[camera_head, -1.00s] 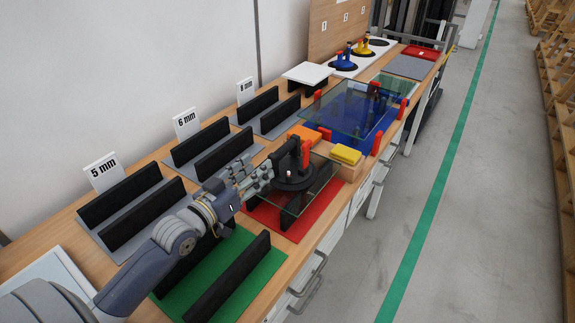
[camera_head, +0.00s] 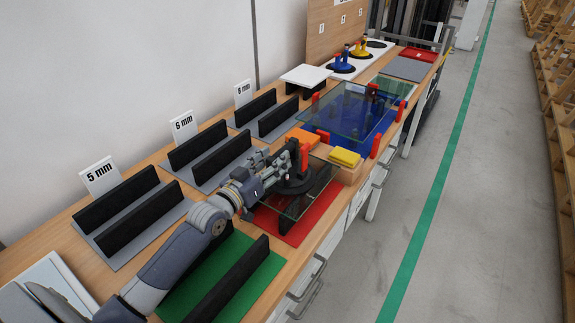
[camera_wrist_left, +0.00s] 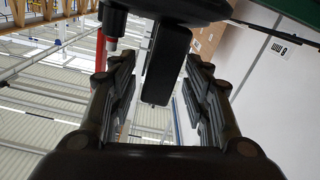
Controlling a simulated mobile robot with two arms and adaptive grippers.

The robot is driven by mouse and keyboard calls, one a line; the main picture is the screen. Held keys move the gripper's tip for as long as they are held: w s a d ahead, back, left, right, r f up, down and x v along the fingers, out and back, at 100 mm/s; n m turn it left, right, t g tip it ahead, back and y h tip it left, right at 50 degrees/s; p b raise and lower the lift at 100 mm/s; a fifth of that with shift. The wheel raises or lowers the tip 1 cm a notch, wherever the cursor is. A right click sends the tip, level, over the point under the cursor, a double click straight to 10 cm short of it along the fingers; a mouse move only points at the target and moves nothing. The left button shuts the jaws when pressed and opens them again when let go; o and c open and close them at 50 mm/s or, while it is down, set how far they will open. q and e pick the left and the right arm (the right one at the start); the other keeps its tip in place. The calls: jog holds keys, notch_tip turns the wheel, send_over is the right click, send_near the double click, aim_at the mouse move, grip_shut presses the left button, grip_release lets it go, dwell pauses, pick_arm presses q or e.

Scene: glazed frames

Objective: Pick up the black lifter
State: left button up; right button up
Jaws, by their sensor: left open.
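The black lifter (camera_head: 294,183), a round black suction cup with an upright handle and a red part, stands on a glass pane above the red mat (camera_head: 322,214). My left gripper (camera_head: 279,168) is at the lifter's left side, its fingers at the height of the handle. In the left wrist view the black handle (camera_wrist_left: 167,65) lies between the two open fingers, with visible gaps on both sides. The fingers partly hide the lifter in the head view. My right gripper is not in view.
A larger glass pane (camera_head: 345,108) with red clamps lies over a blue mat behind. A yellow block (camera_head: 344,158) and an orange block (camera_head: 302,137) are close to the lifter. Black racks stand along the wall, and a green mat (camera_head: 262,277) with black rails lies in front.

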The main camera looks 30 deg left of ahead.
aim_at(279, 152)
pick_arm(q)
jog(key=shift+w+d, duration=0.2)
jog(key=shift+w, duration=0.6)
jog(key=shift+w+d, duration=0.15)
jog(key=shift+w, duration=0.6)
jog(key=shift+s, duration=0.15)
grip_shut()
jog(key=shift+r, duration=0.2)
jog(key=shift+r, duration=0.15)
